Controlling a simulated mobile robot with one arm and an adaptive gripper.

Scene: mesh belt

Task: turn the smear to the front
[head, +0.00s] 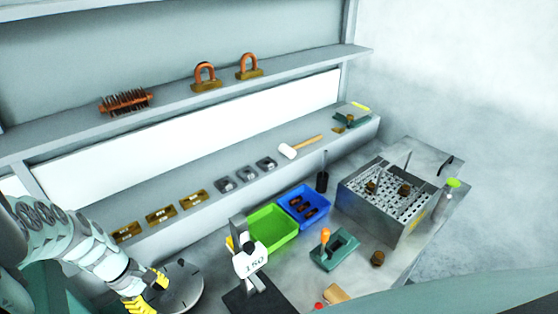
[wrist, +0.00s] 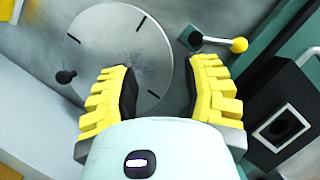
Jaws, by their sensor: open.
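A round grey turntable disc (head: 185,290) lies at the lower left of the bench in the head view. In the wrist view the disc (wrist: 115,50) shows dark tick marks and a black knob (wrist: 65,77) at its left rim. A faint darker patch lies near its middle; I cannot tell whether this is the smear. My gripper (head: 150,291) is at the disc's left side. In the wrist view my gripper (wrist: 163,72) has its yellow fingers spread, with nothing held between them, over the disc's near right edge.
A lever with a yellow ball (wrist: 238,45) stands right of the disc, near a dark block with a square opening (wrist: 283,125). A stand with a "150" plate (head: 250,260), a green tray (head: 272,228) and a blue tray (head: 318,195) are right of the disc.

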